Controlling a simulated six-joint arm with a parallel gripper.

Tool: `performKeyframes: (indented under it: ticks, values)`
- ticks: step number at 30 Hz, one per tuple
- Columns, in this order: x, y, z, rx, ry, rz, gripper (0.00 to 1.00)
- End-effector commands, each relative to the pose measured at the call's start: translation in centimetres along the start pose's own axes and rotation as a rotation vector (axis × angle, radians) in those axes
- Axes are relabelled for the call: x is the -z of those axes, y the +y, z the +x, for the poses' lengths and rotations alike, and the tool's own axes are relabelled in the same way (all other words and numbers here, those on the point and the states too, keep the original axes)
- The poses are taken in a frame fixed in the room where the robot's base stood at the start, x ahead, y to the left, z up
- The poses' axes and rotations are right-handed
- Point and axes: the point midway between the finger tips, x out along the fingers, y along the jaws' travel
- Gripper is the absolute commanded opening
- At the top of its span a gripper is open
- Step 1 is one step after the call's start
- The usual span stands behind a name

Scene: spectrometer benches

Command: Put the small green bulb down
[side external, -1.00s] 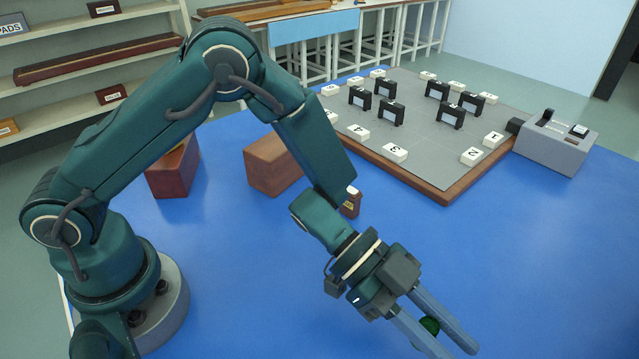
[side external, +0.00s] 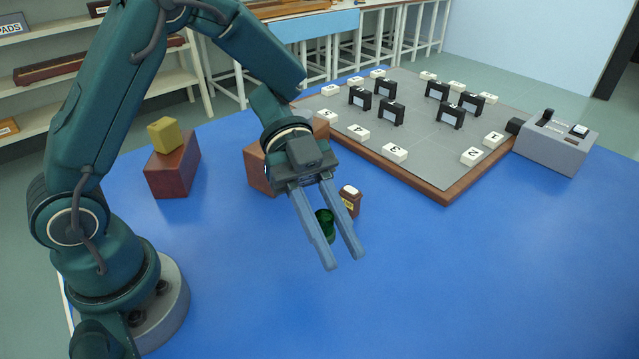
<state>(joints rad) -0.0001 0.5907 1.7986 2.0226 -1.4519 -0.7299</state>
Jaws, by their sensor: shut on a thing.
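The small green bulb (side external: 325,224) is dark green and sits between the two long grey-blue fingers of my gripper (side external: 345,262). The fingers are shut on it, partway along their length, and their tips extend past it. The gripper points down and toward the camera over the blue table (side external: 460,270). The fingers cover part of the bulb's sides. I cannot tell exactly how high the bulb is above the table.
A small brown bottle (side external: 349,203) with a white cap stands just right of the fingers. A reddish block (side external: 258,170) is behind my gripper. A yellow block (side external: 166,135) rests on another reddish block (side external: 172,172). A grey board (side external: 440,165) with black holders lies behind, beside a grey instrument (side external: 556,143).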

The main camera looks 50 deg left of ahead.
Motion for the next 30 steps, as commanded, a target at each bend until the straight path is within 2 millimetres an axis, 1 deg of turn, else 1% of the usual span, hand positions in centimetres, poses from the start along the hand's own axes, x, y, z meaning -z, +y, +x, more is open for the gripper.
performKeyframes:
  ticks: [1,3,6,9,10,13,14,17,24,27,30]
  values:
    - [-0.4,1.6,-1.2,-0.05,0.001,0.018,0.0]
    - [-0.9,3.6,-2.7,-0.109,0.0,0.045,0.0]
    - [-1.4,5.7,-4.4,-0.157,0.001,0.064,0.0]
    - [-1.8,6.4,-5.3,-0.154,0.001,0.065,0.0]
    - [-1.9,6.3,-5.5,-0.144,0.001,0.061,0.0]
    - [-2.1,6.3,-5.2,-0.131,0.002,0.054,0.0]
    - [-2.1,6.4,-4.9,-0.13,0.003,0.053,0.0]
    - [-2.4,6.9,-3.0,-0.132,0.003,0.049,0.0]
    - [-3.4,8.2,3.1,-0.135,0.003,0.048,0.0]
    - [-3.8,8.7,5.1,-0.134,0.0,0.048,0.0]
    - [-4.0,8.8,6.6,-0.13,0.002,0.051,0.0]
